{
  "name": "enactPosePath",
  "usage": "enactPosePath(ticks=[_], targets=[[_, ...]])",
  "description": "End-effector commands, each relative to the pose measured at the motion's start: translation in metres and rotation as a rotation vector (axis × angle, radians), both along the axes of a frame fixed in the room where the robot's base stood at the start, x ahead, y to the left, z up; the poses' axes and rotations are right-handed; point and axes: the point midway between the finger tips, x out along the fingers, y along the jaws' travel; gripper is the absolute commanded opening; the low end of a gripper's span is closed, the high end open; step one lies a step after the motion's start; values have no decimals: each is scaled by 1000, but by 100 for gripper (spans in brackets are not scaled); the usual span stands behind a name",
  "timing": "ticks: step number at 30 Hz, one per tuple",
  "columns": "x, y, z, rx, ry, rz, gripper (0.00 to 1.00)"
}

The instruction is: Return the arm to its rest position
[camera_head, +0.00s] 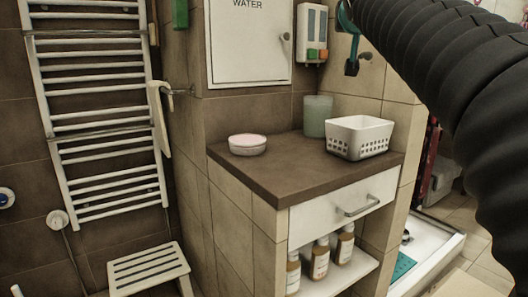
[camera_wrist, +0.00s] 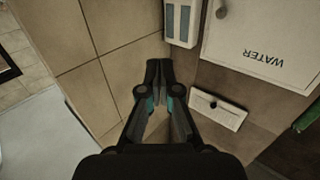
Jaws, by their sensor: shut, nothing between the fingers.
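My arm (camera_head: 455,95), in a black ribbed sleeve, runs down the right side of the head view. My gripper (camera_wrist: 158,70) is shut and empty in the wrist view, its black fingers with teal parts meeting at the tips. A teal and dark piece (camera_head: 350,55) at the top of the head view, left of the sleeve, seems to be part of my gripper. The fingers show in front of the tiled wall (camera_wrist: 95,85); I cannot tell their distance from it.
Below the white WATER cabinet (camera_head: 250,45) and dispenser (camera_head: 312,35), a brown counter (camera_head: 290,158) holds a white basket (camera_head: 360,138), a pale green cup (camera_head: 318,116) and a round dish (camera_head: 247,145). Bottles (camera_head: 320,260) stand beneath. A towel rack (camera_head: 100,110) and stool (camera_head: 148,270) are left.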

Motion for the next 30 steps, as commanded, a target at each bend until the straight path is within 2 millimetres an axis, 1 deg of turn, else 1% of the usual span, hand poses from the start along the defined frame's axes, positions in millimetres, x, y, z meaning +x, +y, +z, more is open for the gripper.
enactPosePath(ticks=[1,8,14,17,20,23,24,26,27,29,30], targets=[[0,1,0,0,0,1,0],[-15,2,-31,4,76,6,0],[-33,2,-69,7,165,7,0],[-46,1,-94,9,221,7,0],[-63,0,-125,12,290,10,0],[-89,0,-169,17,383,16,0],[-102,1,-190,18,429,19,0],[-124,2,-224,23,498,26,0],[-138,3,-245,25,543,31,0],[-160,4,-278,30,610,39,0],[-175,5,-300,32,654,45,0]])
